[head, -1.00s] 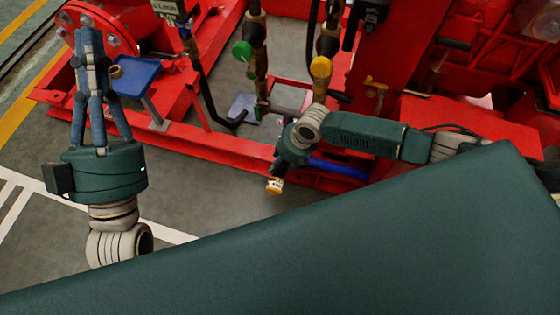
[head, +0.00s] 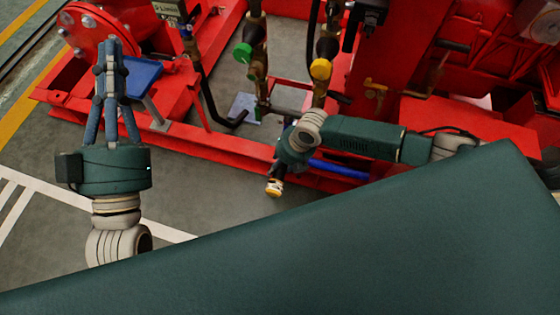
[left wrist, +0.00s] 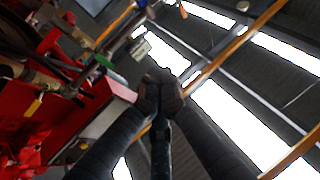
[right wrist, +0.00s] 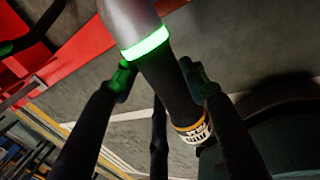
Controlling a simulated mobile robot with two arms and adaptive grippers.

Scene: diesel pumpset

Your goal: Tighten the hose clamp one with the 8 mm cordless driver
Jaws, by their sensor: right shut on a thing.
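My right gripper (right wrist: 158,85) is shut on the cordless driver (right wrist: 168,85), around its black grip. The driver has a grey metal body, a glowing green ring and a yellow-and-white band at one end. In the head view only that banded end of the driver (head: 274,188) shows clearly, below my right wrist; my right fingers are mostly hidden there. My left gripper (head: 108,45) points up at the left, with its fingertips together and nothing visible in them; the left wrist view also shows the fingertips meeting (left wrist: 160,88). I cannot pick out hose clamp one or the driver's tip.
A blue hose (head: 340,168) runs along the red base frame (head: 205,140), partly behind my right arm. Pipes with a green knob (head: 243,52) and a yellow knob (head: 320,69) stand behind. A blue plate (head: 144,72) is beside my left gripper. Floor at lower left is open.

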